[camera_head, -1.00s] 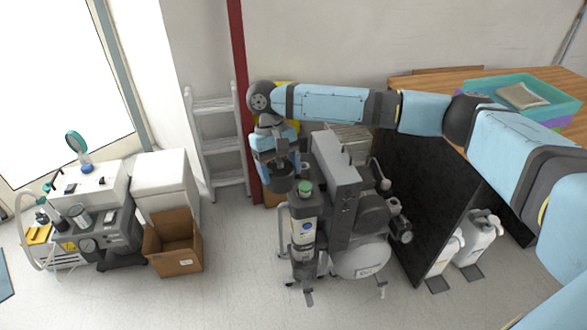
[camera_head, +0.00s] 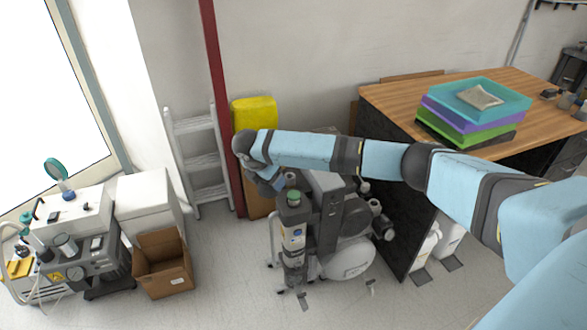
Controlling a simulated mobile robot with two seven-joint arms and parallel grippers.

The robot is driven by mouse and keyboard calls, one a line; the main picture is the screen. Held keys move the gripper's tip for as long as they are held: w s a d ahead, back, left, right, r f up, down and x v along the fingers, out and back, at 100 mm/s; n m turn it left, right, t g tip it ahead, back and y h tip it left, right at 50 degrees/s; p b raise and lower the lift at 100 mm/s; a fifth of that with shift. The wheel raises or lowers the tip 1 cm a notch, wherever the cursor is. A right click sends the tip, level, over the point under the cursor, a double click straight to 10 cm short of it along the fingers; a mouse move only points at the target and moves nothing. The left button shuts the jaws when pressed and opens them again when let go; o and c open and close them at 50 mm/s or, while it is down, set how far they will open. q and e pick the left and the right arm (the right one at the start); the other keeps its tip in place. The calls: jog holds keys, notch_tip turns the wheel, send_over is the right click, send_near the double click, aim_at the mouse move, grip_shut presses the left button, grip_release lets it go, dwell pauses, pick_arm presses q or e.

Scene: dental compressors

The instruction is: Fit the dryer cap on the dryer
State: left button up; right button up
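The dryer (camera_head: 293,235) is the upright grey cylinder with labels at the front left of the compressor unit (camera_head: 330,215). A green round piece (camera_head: 293,197) shows at its top. I cannot make out a separate dryer cap. My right arm comes in from the right and reaches across above the compressor. Its wrist bends down just behind and left of the dryer's top. My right gripper (camera_head: 277,184) is mostly hidden there, so I cannot see its fingers or whether it holds anything. My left gripper is not in view.
A wooden bench (camera_head: 400,98) with stacked trays (camera_head: 475,125) stands at the right. A yellow container (camera_head: 254,112), a ladder (camera_head: 198,162) and a red post (camera_head: 217,110) are behind. An open cardboard box (camera_head: 163,265) sits at the left. The floor between box and compressor is clear.

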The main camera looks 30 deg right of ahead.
jog(key=d+f+n+t+y, duration=0.1)
jog(key=d+n, duration=0.2)
jog(key=n, duration=0.1)
jog(key=w+d+f+n+t+y, duration=0.1)
jog(key=d+f+n, duration=0.1)
jog(key=d+n, duration=0.1)
jog(key=d+f+n+t+y, duration=0.1)
jog(key=d+f+n, duration=0.1)
jog(key=d+n, duration=0.1)
jog(key=shift+w+d+n, duration=0.4)
jog(key=shift+n, duration=0.5)
notch_tip(320, 180, down, 3)
jog(key=b, duration=0.3)
jog(key=shift+f, duration=0.2)
jog(key=shift+f+b, duration=0.25)
jog(key=shift+b, duration=0.05)
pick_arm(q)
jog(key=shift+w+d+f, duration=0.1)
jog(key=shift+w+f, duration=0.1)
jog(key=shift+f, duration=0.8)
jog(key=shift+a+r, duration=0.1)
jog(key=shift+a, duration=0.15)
pick_arm(e)
jog(key=shift+w, duration=0.1)
